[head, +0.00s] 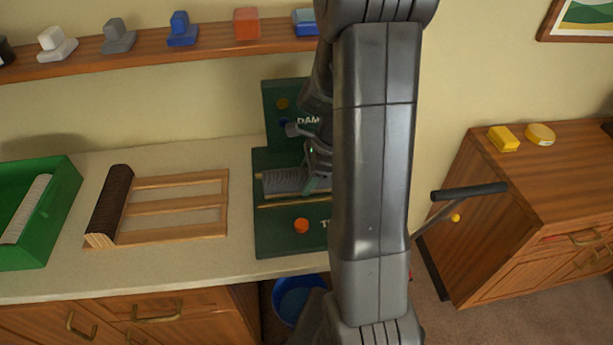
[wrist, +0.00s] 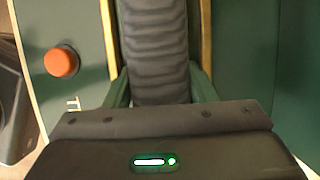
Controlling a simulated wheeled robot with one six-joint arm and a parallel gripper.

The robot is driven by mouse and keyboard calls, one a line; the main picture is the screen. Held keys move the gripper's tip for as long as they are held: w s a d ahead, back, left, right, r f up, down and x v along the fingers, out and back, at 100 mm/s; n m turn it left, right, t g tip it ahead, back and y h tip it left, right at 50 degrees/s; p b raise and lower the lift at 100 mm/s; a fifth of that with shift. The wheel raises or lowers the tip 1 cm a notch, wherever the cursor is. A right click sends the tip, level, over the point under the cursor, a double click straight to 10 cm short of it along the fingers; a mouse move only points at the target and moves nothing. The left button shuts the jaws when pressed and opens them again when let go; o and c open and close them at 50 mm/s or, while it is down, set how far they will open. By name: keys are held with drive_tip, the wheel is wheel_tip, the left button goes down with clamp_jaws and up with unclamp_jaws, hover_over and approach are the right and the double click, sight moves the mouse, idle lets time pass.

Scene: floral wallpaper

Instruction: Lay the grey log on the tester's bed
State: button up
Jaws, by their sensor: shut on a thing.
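The grey log (head: 284,181) is a ridged, dark grey cylinder at the green tester (head: 268,238) in the head view. My gripper (head: 319,176) is shut on it near its right part. In the wrist view the log (wrist: 153,45) runs away from my gripper (wrist: 160,92), between its two green fingers. It lies lengthwise between the two wooden rails (wrist: 205,35) of the tester's bed. I cannot tell whether it touches the bed. My arm hides the tester's right side and the log's right end.
A wooden rack (head: 175,205) holds a dark brown log (head: 110,198) at its left end. A green tray (head: 62,205) with a pale log stands further left. An orange button (head: 301,225) is at the tester's front. A blue bucket (head: 297,290) stands below the counter.

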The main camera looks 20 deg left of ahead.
drive_tip(key=shift+f, duration=0.1)
drive_tip(key=o, duration=1)
drive_tip(key=shift+c, duration=0.2)
drive_tip(key=v, duration=1.2)
drive_tip(key=shift+r, duration=0.2)
